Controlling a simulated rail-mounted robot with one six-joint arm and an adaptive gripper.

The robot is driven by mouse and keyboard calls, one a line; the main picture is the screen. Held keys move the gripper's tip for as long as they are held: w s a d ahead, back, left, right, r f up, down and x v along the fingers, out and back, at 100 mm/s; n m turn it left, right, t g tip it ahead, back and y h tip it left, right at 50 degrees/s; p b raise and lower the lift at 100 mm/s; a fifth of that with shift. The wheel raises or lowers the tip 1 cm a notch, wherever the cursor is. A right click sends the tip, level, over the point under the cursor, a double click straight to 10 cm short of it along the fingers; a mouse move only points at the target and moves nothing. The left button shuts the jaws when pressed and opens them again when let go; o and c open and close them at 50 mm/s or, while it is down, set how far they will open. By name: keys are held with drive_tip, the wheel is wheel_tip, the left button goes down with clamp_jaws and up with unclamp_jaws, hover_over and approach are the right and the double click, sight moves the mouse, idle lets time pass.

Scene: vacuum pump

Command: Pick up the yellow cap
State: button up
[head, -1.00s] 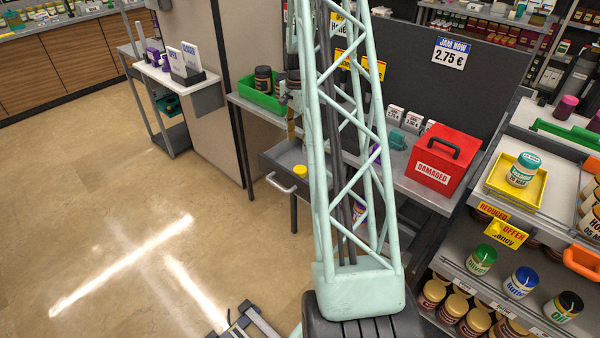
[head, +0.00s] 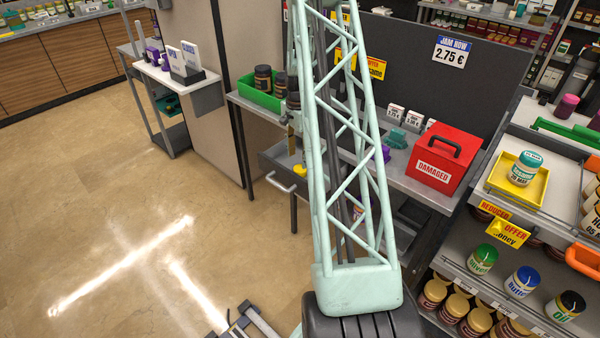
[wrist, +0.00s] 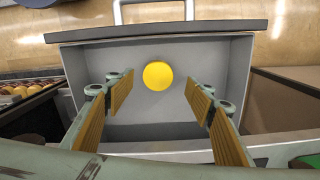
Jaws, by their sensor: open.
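The yellow cap (wrist: 158,76) lies in the open grey drawer (wrist: 150,118), near the drawer's front wall in the wrist view. In the head view the cap (head: 300,171) shows just left of my arm's lattice. My gripper (wrist: 158,88) is open above the drawer, with one finger on each side of the cap in the wrist view. The fingers appear apart from the cap, and nothing is between them. In the head view my gripper (head: 293,140) is partly hidden by my arm, above the drawer.
The drawer handle (head: 280,183) sticks out at the front. On the counter above are a green crate (head: 258,95) with dark jars and a red box marked damaged (head: 446,157). The floor (head: 100,230) in front of the drawer is clear.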

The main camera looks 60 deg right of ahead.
sight(300, 168)
drive_tip(key=shift+f, duration=0.2)
idle(0.3)
drive_tip(key=shift+s+d+f+b, duration=0.15)
drive_tip(key=shift+f+b, duration=0.25)
drive_tip(key=shift+f, duration=2.15)
drive_tip(key=shift+c, duration=0.3)
drive_tip(key=c, duration=0.8)
